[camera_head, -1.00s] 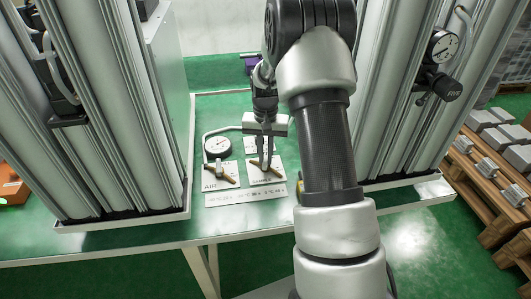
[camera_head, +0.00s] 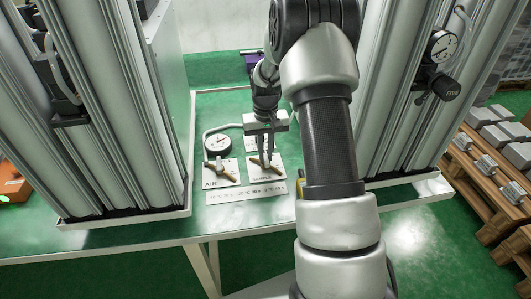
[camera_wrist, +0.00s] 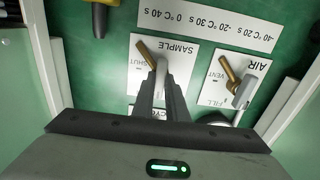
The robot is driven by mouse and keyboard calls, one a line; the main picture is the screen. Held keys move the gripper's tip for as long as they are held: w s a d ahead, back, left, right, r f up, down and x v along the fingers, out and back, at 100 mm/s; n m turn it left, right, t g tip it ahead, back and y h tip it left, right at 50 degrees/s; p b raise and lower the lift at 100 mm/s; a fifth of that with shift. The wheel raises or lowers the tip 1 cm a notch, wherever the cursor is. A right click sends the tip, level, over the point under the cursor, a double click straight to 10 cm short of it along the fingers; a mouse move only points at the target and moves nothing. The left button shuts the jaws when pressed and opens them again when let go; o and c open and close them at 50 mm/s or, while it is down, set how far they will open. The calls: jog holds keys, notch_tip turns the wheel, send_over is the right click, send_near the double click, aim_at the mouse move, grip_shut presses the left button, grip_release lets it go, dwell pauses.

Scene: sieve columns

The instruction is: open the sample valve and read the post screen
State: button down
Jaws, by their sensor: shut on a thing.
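The sample valve (camera_head: 257,163) is a brass lever on a white card marked SAMPLE on the green bench. In the wrist view its brass end (camera_wrist: 145,51) slants up-left beside the word SHUT. My gripper (camera_head: 266,160) reaches down over this card, and its fingers (camera_wrist: 161,68) are shut on the sample valve handle. The fingers hide part of the valve. The air valve (camera_head: 221,169), with its own brass lever, is on the AIR card to the left and is untouched. I cannot make out a post screen in these views.
A round dial gauge (camera_head: 218,143) with a hose stands behind the AIR card. A printed time strip (camera_head: 246,192) lies in front. Tall columns flank the bench, and the right one carries a gauge (camera_head: 441,46) above a FIVE label. Pallets (camera_head: 490,190) stand at right.

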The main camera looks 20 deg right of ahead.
aim_at(266, 157)
jog(key=c, duration=1.8)
grip_release()
jog(key=shift+o, duration=0.2)
jog(key=shift+r, duration=0.1)
notch_tip(266, 157, up, 17)
jog(key=p, duration=0.2)
jog(key=shift+r+p, duration=0.2)
jog(key=shift+p, duration=0.2)
